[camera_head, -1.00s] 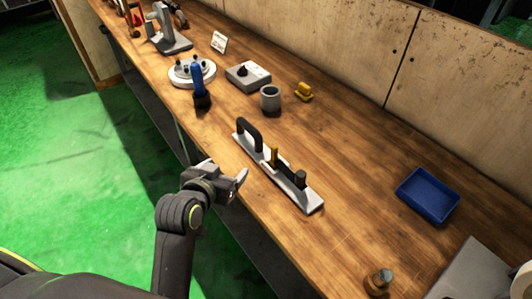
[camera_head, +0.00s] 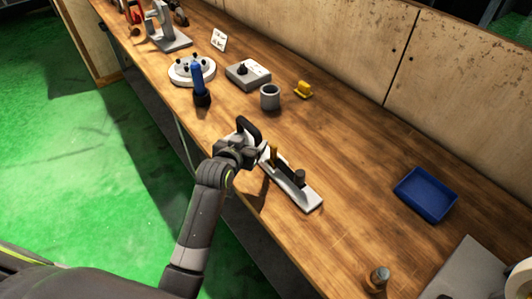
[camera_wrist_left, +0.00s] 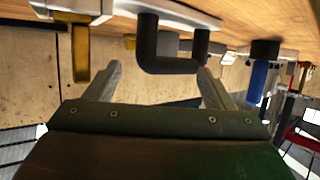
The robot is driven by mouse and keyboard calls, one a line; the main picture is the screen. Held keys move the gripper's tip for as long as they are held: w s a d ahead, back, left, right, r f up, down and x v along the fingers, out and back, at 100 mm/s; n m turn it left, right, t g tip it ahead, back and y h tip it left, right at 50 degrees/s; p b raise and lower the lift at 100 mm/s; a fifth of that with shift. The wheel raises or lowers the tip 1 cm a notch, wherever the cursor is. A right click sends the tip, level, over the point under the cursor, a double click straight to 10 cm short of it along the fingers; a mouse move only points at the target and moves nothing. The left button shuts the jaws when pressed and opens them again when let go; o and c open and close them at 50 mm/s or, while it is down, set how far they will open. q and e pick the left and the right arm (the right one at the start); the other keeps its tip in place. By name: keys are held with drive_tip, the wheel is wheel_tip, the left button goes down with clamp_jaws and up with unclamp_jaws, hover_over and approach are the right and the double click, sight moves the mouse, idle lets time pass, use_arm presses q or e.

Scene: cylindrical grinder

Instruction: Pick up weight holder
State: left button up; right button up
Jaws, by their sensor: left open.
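The thing I take to be the weight holder is a long pale metal base (camera_head: 303,194) lying on the wooden bench. It has a black loop handle (camera_head: 248,128) at its far end, a yellow upright near the middle and a black knob near the other end. My left gripper (camera_head: 250,150) is open at the handle end and hides part of the base. In the left wrist view the black handle (camera_wrist_left: 167,66) lies in line with the gap between the open fingers of my left gripper (camera_wrist_left: 158,73), without visible contact. My right gripper is not in view.
The wooden bench (camera_head: 345,165) also holds a grey cup (camera_head: 270,97), a small yellow piece (camera_head: 303,89), a grey box (camera_head: 248,75) and a blue-handled tool (camera_head: 198,85). A blue tray (camera_head: 426,195) and a small brown-and-grey piece (camera_head: 377,278) are to the right. A wall panel backs the bench.

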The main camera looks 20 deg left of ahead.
sight(254, 135)
use_arm(q)
drive_tip(key=shift+p+x, duration=0.45)
drive_tip(key=shift+x, duration=2.25)
drive_tip(key=shift+s+d+f, duration=0.1)
drive_tip(key=shift+f, duration=0.1)
clamp_jaws()
drive_tip(key=shift+r, duration=0.25)
